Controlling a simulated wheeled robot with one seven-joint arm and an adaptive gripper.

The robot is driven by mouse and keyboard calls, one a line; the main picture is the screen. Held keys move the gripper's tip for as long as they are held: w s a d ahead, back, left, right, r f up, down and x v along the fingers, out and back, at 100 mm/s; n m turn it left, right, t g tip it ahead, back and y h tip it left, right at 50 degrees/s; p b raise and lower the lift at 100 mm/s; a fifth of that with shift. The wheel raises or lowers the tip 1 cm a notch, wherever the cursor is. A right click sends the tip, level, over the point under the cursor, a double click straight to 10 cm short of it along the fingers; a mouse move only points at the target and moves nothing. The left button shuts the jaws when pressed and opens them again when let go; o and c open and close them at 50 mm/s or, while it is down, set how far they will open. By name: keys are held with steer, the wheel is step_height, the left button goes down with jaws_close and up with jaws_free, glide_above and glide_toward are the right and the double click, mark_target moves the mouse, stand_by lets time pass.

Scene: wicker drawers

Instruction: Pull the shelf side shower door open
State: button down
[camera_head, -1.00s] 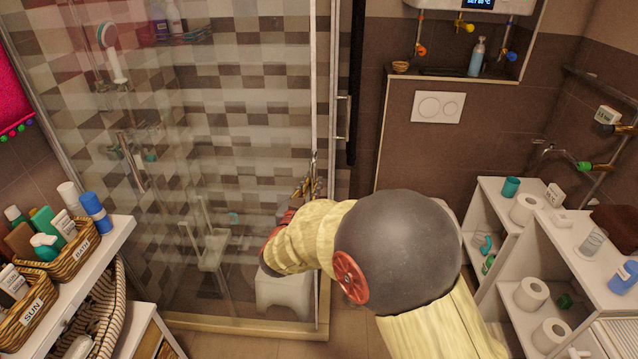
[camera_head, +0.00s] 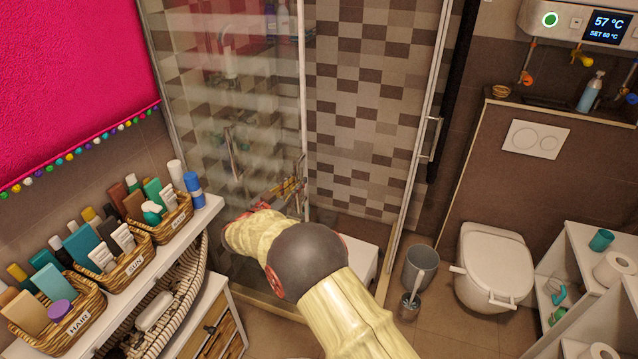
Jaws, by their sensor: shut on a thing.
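The shelf-side shower door (camera_head: 262,110) is a clear glass panel with a metal edge. It stands slid to the left, with an open gap between its edge and the corner post. My gripper (camera_head: 290,188), with gold-coloured fingers, is at the upright metal handle (camera_head: 300,172) on the door's right edge and shut on it. The fingertips are small in view and the exact grip is hard to make out. My arm hides the lower part of the door.
A white shelf (camera_head: 215,208) with baskets of bottles stands at the left, close to my arm. A white stool (camera_head: 358,258) is partly visible behind my arm. A grey bin (camera_head: 420,266) and toilet (camera_head: 494,265) stand right of the shower. Another door handle (camera_head: 431,138) is beyond the corner post.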

steer(key=shift+w+a+p, duration=0.15)
steer(key=shift+w+a, duration=0.15)
steer(key=shift+a, duration=0.65)
steer(key=shift+w+a+p, duration=0.15)
steer(key=shift+w+a, duration=0.1)
steer(key=shift+a, duration=0.7)
steer(key=c, duration=1.8)
jaws_free()
steer(key=v, duration=1.2)
